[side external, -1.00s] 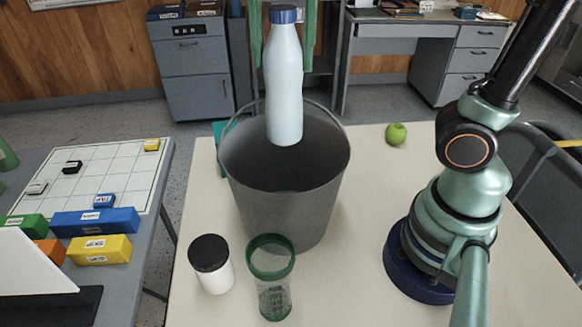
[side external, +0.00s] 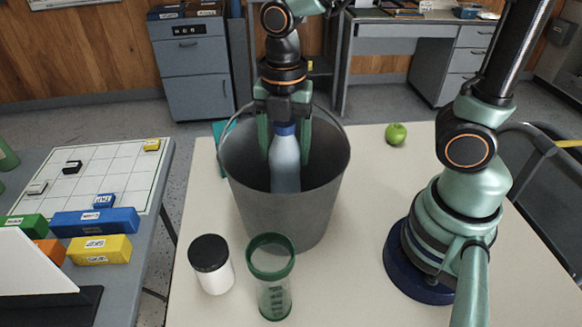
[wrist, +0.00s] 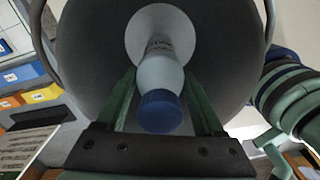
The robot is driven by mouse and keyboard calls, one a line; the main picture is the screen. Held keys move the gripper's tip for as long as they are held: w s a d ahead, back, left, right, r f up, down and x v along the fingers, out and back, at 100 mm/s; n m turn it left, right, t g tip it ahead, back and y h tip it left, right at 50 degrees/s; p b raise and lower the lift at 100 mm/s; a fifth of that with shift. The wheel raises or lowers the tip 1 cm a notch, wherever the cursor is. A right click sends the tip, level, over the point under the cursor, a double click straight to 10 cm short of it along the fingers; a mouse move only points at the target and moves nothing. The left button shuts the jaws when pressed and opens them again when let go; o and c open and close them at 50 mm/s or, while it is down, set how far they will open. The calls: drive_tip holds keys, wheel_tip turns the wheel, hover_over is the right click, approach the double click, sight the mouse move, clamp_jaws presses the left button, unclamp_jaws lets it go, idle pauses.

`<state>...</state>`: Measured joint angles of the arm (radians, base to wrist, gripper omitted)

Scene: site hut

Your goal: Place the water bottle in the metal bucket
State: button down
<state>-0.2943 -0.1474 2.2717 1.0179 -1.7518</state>
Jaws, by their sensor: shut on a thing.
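The water bottle (side external: 285,166) is pale blue-white with a dark blue cap and stands upright inside the metal bucket (side external: 290,216). The bucket's front wall hides the bottle's lower part. My gripper (side external: 285,155) reaches down into the bucket from above, its green fingers on either side of the bottle, shut on it near the top. In the wrist view the bottle (wrist: 158,72) lies between the fingers (wrist: 165,100), cap toward me, with the bucket's grey inside around it. I cannot tell whether the bottle touches the bucket floor.
A white jar with a black lid (side external: 211,265) and a green-rimmed clear cup (side external: 271,278) stand close in front of the bucket. A green apple (side external: 396,134) lies at the back right. A side table at left holds a grid board (side external: 100,172) and coloured blocks (side external: 95,222).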

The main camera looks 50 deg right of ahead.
sight(285, 169)
drive_tip(key=shift+f, duration=2.25)
unclamp_jaws()
drive_tip(key=shift+f, duration=0.15)
